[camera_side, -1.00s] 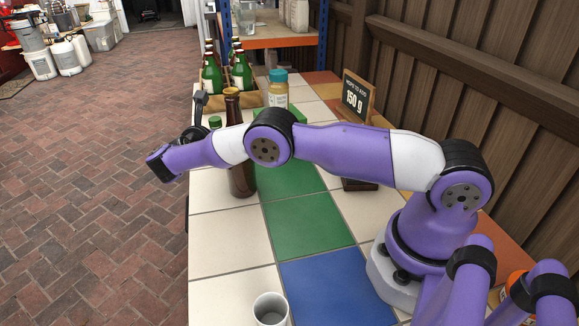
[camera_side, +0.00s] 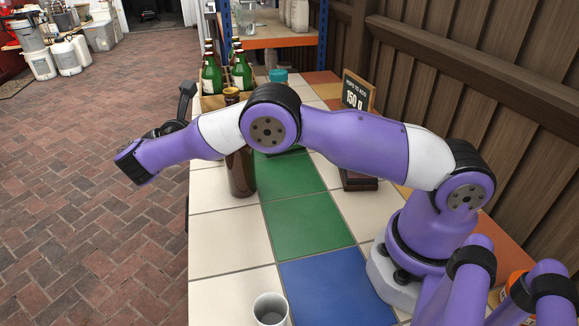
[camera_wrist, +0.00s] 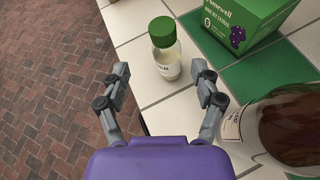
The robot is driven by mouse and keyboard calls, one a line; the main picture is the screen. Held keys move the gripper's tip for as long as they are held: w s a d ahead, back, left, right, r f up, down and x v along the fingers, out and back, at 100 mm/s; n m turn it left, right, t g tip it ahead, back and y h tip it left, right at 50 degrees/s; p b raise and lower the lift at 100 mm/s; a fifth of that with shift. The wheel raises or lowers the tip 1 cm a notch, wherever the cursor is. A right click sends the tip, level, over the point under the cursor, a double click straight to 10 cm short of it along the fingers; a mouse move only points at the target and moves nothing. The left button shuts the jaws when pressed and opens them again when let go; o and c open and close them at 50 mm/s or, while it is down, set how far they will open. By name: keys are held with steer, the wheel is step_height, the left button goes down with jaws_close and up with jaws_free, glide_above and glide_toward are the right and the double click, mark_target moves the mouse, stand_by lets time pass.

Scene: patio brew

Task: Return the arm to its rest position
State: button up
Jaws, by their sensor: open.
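My gripper (camera_wrist: 160,80) is open and empty in the wrist view, its two fingers spread wide near the table's left edge.
A green box (camera_wrist: 240,22) stands beyond the jar. A crate of green bottles (camera_side: 213,103), a teal-capped jar (camera_side: 278,76) and a "150 g" sign (camera_side: 357,92) are at the back. A grey cup (camera_side: 270,309) stands at the front. The wooden wall (camera_side: 480,90) is on the right.

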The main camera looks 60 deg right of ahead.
steer(key=s+d+r+m+t+y, duration=0.15)
steer(key=s+r+m+y, duration=0.25)
steer(key=r+m, duration=0.4)
steer(key=s+d+r+m+t+y, duration=0.1)
steer(key=s+r+m+t+y, duration=0.2)
steer(key=r+m, duration=0.5)
steer(key=s+a+f+m+g+y, duration=0.2)
steer(key=s+a+f, duration=0.1)
steer(key=s, duration=0.7)
steer(key=s+a+f+m+g+y, duration=0.2)
steer(key=s+a+f+m, duration=0.1)
steer(key=s, duration=0.7)
steer(key=shift+f+y, duration=0.4)
steer(key=shift+f, duration=0.05)
